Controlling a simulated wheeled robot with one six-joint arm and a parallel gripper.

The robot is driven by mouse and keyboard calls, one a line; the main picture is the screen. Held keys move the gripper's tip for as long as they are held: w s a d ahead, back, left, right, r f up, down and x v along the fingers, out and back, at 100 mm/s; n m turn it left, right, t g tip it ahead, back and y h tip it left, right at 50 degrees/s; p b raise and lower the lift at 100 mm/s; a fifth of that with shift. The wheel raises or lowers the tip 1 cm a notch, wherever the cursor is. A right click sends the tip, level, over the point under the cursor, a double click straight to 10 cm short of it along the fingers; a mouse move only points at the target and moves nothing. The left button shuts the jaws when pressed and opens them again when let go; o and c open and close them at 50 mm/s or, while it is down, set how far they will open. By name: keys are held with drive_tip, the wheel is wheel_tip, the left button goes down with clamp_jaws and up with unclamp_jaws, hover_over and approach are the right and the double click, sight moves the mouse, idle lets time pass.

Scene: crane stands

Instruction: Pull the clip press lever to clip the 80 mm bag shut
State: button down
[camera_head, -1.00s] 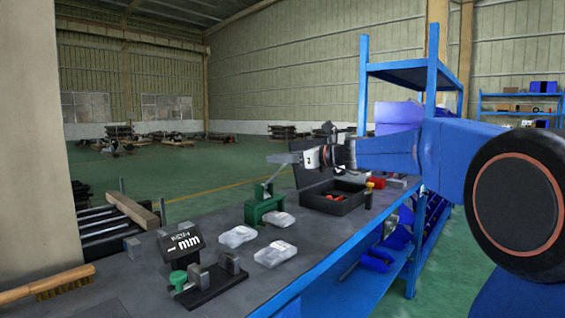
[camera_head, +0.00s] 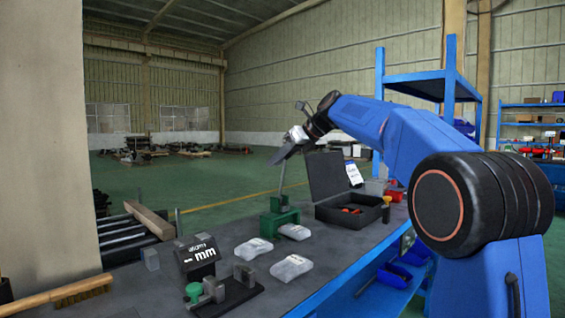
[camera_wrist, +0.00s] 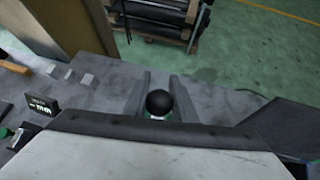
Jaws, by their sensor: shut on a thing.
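The green clip press (camera_head: 280,217) stands on the bench, with its thin lever (camera_head: 282,178) rising nearly upright. My gripper (camera_head: 284,152) is at the lever's top, pointing down and to the left. In the wrist view, the lever's black ball knob (camera_wrist: 158,103) sits between my two fingers, which are shut on it. Three pale bags lie flat on the bench: one nearer left (camera_head: 253,249), one beside the press (camera_head: 295,232) and one in front (camera_head: 291,268). I cannot tell which is 80 mm, or whether a bag is in the press.
A black sign reading mm (camera_head: 197,258) and a gauge with a green knob (camera_head: 194,292) stand at front left. A brush (camera_head: 65,297) lies left. An open black case (camera_head: 345,208) stands right of the press, close to my arm.

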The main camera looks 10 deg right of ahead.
drive_tip(key=shift+w+a, duration=0.4)
drive_tip(key=shift+w, duration=0.05)
drive_tip(key=shift+f, duration=0.15)
drive_tip(key=c, duration=1.5)
unclamp_jaws()
drive_tip(key=shift+w+a, duration=0.1)
drive_tip(key=v, duration=1.7)
drive_tip(key=shift+r, duration=0.2)
